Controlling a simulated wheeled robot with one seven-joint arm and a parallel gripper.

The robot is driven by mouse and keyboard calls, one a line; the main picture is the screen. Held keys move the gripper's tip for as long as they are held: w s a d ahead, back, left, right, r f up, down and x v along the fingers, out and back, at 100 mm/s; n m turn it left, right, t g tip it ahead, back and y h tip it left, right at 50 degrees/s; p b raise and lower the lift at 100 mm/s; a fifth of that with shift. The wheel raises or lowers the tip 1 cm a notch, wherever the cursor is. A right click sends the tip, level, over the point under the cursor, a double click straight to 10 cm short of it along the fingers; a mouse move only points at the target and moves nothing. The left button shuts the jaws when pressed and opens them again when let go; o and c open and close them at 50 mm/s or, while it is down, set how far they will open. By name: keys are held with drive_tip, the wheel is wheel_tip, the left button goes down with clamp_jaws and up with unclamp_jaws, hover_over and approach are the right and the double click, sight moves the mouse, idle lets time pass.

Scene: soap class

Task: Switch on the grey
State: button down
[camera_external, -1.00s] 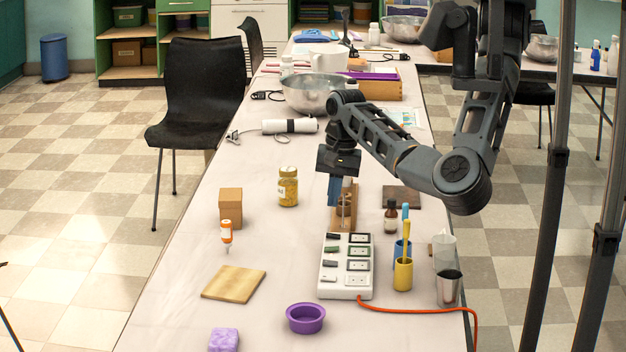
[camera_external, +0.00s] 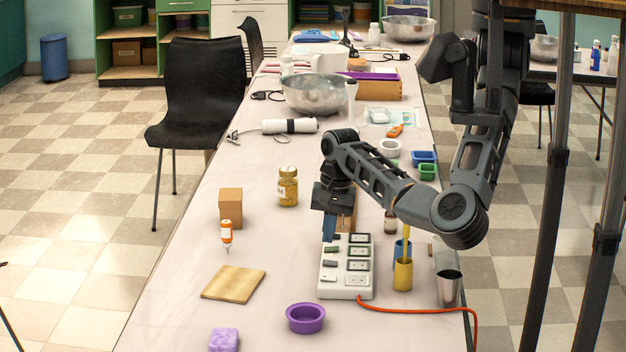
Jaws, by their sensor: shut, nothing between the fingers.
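The white power strip (camera_external: 346,292) lies on the table with a column of rocker switches on its left and sockets on its right. A grey switch (camera_external: 330,264) is third from the far end, below a dark green one (camera_external: 331,250). A pale switch (camera_external: 328,279) is at the near end. My gripper (camera_external: 328,238) points down, shut and empty, at the far left end of the strip. It partly covers the farthest, dark switch (camera_external: 336,237); I cannot tell whether it touches. The switch positions are too small to read.
An orange cord (camera_external: 420,311) runs right from the strip. Blue and yellow cups (camera_external: 403,275) and a metal cup (camera_external: 449,289) stand to its right. A purple bowl (camera_external: 305,318) is in front; a wooden board (camera_external: 234,283) lies left. The table between board and strip is clear.

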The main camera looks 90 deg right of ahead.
sight(325, 262)
drive_tip(key=shift+w+f+b, duration=0.15)
drive_tip(key=shift+f+b, duration=0.6)
drive_tip(key=shift+f, duration=0.5)
drive_tip(key=shift+w+f+b, duration=0.15)
drive_tip(key=shift+f+b, duration=0.55)
drive_tip(key=shift+f, duration=0.55)
drive_tip(key=shift+f, duration=0.25)
drive_tip(key=shift+s, duration=0.1)
drive_tip(key=shift+s+r, duration=0.2)
drive_tip(key=shift+s, duration=0.4)
wheel_tip(325, 262, up, 8)
drive_tip(key=s+p, duration=0.1)
drive_tip(key=p, duration=0.4)
drive_tip(key=shift+p, duration=0.4)
